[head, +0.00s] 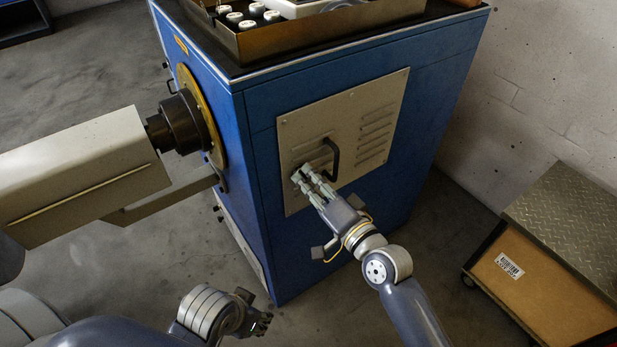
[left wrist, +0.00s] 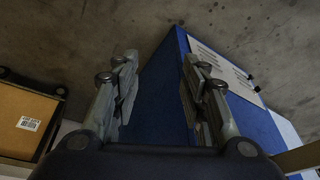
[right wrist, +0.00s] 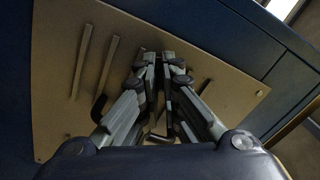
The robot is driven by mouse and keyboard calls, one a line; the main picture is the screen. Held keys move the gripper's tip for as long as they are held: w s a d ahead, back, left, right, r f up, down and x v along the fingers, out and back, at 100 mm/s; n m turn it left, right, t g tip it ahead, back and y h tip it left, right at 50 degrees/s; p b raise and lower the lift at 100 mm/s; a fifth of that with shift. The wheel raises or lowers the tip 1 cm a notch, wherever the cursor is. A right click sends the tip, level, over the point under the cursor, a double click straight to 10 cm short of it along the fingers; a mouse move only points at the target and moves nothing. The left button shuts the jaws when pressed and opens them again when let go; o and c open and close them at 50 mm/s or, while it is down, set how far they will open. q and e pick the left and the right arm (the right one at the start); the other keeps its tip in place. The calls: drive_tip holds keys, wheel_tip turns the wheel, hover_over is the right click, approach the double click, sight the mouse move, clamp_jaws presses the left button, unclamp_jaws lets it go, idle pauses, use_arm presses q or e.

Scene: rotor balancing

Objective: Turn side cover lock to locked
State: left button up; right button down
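The side cover (head: 345,125) is a beige panel with louvre slots and a black handle (head: 332,160) on the blue cabinet's front face. My right gripper (head: 303,173) reaches to the panel just left of the handle's lower end. In the right wrist view its fingers (right wrist: 163,66) are close together with a narrow dark gap, over the panel (right wrist: 215,88). I cannot make out the side cover lock; the fingers may hide it, and I cannot tell whether they grip it. My left gripper (head: 262,318) is low in front of the cabinet. In the left wrist view its fingers (left wrist: 158,80) are apart and empty.
The blue cabinet (head: 255,190) carries a tray (head: 300,38) on top. A beige machine arm (head: 80,180) joins its left side at a dark round flange (head: 185,123). A metal-topped cart (head: 570,220) stands at right. Bare floor (head: 430,240) lies between cart and cabinet.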

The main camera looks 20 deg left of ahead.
drive_tip(key=shift+n, duration=0.9)
drive_tip(key=n+p, duration=0.4)
drive_tip(key=n, duration=0.5)
use_arm(q)
wheel_tip(320, 180, down, 17)
drive_tip(key=s+g, duration=0.1)
drive_tip(key=s, duration=0.1)
drive_tip(key=shift+p, duration=0.35)
use_arm(e)
drive_tip(key=shift+n, duration=0.7)
use_arm(q)
drive_tip(key=shift+s, duration=0.1)
use_arm(e)
drive_tip(key=c, duration=1.8)
unclamp_jaws()
drive_tip(key=v, duration=1.2)
